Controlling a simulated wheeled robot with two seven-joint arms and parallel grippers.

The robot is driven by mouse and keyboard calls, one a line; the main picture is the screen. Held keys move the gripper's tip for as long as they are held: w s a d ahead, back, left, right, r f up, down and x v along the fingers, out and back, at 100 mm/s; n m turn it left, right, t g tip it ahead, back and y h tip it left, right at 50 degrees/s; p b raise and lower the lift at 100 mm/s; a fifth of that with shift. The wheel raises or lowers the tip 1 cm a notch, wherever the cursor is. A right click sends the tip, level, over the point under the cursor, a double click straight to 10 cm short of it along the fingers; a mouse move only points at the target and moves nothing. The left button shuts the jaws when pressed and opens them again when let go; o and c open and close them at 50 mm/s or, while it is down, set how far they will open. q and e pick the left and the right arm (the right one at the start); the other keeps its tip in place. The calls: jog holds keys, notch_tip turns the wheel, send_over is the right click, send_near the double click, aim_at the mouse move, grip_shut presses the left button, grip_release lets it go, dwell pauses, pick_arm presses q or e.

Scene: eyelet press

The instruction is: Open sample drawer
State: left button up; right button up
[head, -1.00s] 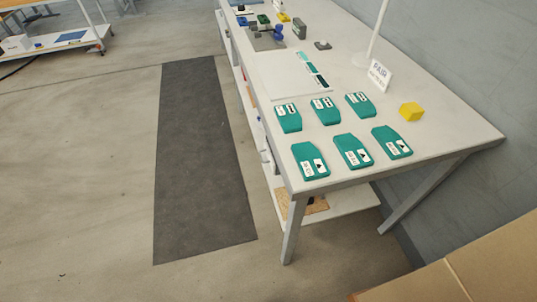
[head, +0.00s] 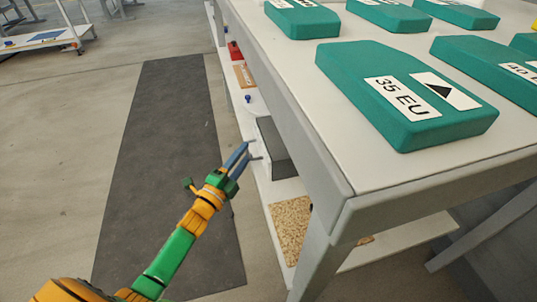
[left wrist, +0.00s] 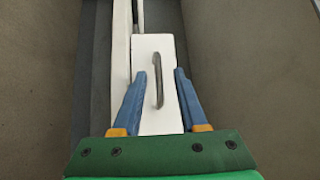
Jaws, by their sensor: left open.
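The sample drawer shows in the left wrist view as a white front (left wrist: 155,50) with a grey bar handle (left wrist: 158,82). In the head view, a dark grey box (head: 274,148) on the shelf under the table appears to be its housing; its front is mostly hidden. My left gripper (head: 251,151) is open beside this box, at the aisle side of the table. In the left wrist view, the handle lies between the blue fingers of my left gripper (left wrist: 161,72), with gaps on both sides. I cannot tell whether the fingertips reach past the handle. My right gripper is out of view.
The white table (head: 325,160) stands above and to the right of my left gripper, with a leg (head: 318,255) close by. Several green sole-shaped blocks (head: 405,95) lie on it. A speckled board (head: 290,225) lies on the shelf. The dark floor mat (head: 165,130) is clear.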

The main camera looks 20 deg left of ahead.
pick_arm(q)
jog(key=shift+w+d, duration=0.15)
jog(key=shift+w, duration=1)
grip_shut()
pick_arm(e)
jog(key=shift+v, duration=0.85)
